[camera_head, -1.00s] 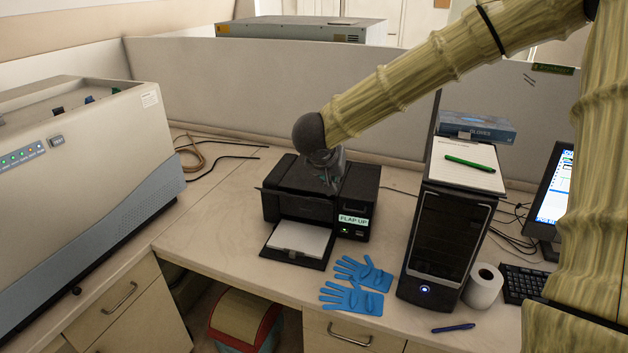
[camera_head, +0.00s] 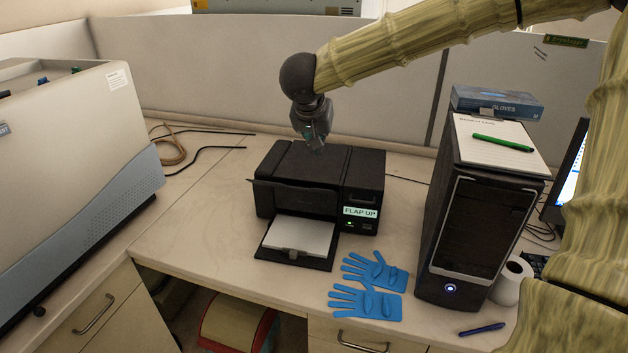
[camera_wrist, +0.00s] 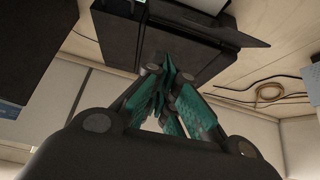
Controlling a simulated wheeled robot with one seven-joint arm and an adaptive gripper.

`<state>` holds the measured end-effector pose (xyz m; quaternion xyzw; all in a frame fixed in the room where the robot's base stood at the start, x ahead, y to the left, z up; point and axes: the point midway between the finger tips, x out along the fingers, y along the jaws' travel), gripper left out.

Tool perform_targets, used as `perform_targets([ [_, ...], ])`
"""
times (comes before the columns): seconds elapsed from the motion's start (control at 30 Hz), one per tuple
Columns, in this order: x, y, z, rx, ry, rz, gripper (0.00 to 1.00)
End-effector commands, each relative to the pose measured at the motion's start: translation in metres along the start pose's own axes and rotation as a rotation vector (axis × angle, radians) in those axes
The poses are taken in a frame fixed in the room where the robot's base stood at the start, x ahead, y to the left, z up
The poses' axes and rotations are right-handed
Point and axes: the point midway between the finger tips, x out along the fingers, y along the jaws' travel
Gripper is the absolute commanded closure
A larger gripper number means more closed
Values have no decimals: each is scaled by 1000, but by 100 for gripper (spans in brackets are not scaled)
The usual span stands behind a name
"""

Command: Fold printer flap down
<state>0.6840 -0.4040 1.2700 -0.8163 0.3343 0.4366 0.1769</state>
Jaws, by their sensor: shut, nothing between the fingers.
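The black printer (camera_head: 300,162) stands on the desk, and its small display label (camera_head: 361,212) reads "FLAP UP". A thin flap-like panel (camera_head: 285,192) juts from its front, above the paper tray. The open paper tray (camera_head: 275,257) holds white paper. My gripper (camera_head: 317,150) is shut and empty, pointing down over the rear of the printer's top; any contact cannot be made out. In the wrist view its teal-padded fingers (camera_wrist: 168,62) meet below the printer body (camera_wrist: 165,35), and a thin dark panel (camera_wrist: 215,38) sticks out at the printer's far side.
Blue gloves (camera_head: 370,285) lie in front of the printer. A black computer tower (camera_head: 468,235) with a notepad and green pen on top stands to the right. A large grey instrument (camera_head: 70,150) stands at left. A grey partition (camera_head: 220,75) runs behind.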

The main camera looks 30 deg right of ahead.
Motion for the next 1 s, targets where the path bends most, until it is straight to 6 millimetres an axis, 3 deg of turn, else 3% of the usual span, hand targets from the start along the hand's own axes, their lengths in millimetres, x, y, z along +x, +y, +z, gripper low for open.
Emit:
perform_targets([
  [0.57,8,1,2,1,-2,1,100],
  [1.0,63,1,2,1,-3,2,100],
])
